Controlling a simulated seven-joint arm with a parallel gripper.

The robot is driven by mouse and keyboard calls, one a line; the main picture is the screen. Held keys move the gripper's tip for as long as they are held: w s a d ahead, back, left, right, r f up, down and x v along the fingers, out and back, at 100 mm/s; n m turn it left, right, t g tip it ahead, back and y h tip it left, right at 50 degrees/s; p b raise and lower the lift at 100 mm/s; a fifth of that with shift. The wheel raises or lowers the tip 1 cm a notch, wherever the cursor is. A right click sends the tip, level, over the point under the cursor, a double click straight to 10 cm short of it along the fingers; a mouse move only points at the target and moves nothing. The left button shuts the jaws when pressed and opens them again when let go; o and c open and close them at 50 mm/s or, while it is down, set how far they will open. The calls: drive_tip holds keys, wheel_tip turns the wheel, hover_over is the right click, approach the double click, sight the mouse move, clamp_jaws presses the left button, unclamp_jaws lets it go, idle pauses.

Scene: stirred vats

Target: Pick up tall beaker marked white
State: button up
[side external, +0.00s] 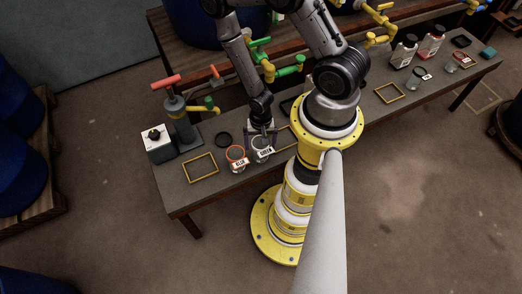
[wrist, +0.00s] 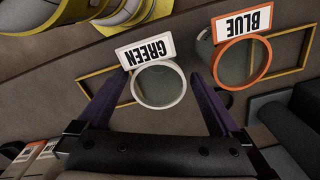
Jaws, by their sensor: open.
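A clear beaker with a white rim (wrist: 159,105) carries a white label reading GREEN; it also shows in the side view (side external: 259,155). No label that I can read says white. My gripper (wrist: 158,78) is open, with one dark finger on each side of this beaker in the wrist view. In the side view my gripper (side external: 262,131) is right over the beaker or at its rim; I cannot tell how far down the fingers reach. A second beaker, with an orange-red rim (wrist: 220,79) and a label reading BLUE, stands close beside it, also in the side view (side external: 236,166).
A yellow square frame (side external: 200,180) lies on the bench at left, near a hand pump (side external: 182,127) and a grey box (side external: 157,146). A black ring (side external: 223,139) lies behind the beakers. More beakers (side external: 463,60) and labelled bottles (side external: 403,52) stand at the far right.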

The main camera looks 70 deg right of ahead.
drive_tip(key=shift+f, duration=2.75)
drive_tip(key=c, duration=1.3)
drive_tip(key=shift+r, duration=0.15)
drive_tip(key=shift+c, duration=0.2)
